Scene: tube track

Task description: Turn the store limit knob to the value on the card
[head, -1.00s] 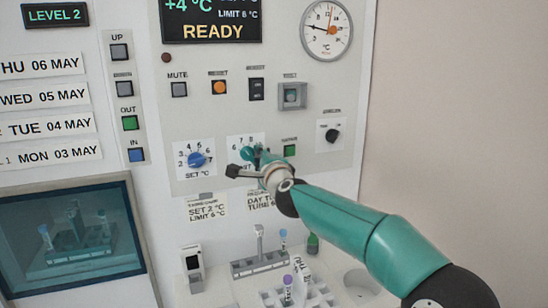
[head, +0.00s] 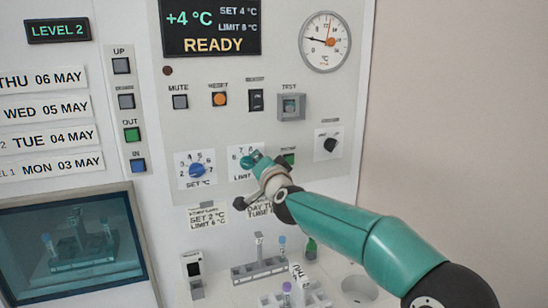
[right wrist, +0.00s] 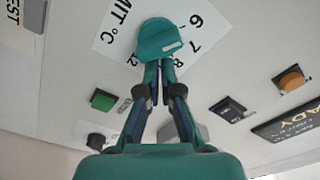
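The teal limit knob (right wrist: 160,38) sits on a white dial plate in the right wrist view. My right gripper (right wrist: 158,66) has its fingertips close together at the knob and looks shut on it. The knob's white mark faces roughly between 7 and 8. In the head view, my right gripper (head: 262,168) covers part of the limit dial (head: 236,154). The card (head: 208,218) below the panel reads SET 2 °C, LIMIT 6 °C. The display (head: 210,28) reads +4 °C, READY, SET 4 °C; its limit digit looks like 8. My left gripper is out of view.
The blue set knob (head: 197,170) is left of the limit dial. A green button (head: 289,158) and a black knob (head: 330,144) are to its right. A tube rack (head: 258,268) stands below, and my right arm reaches in from the lower right.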

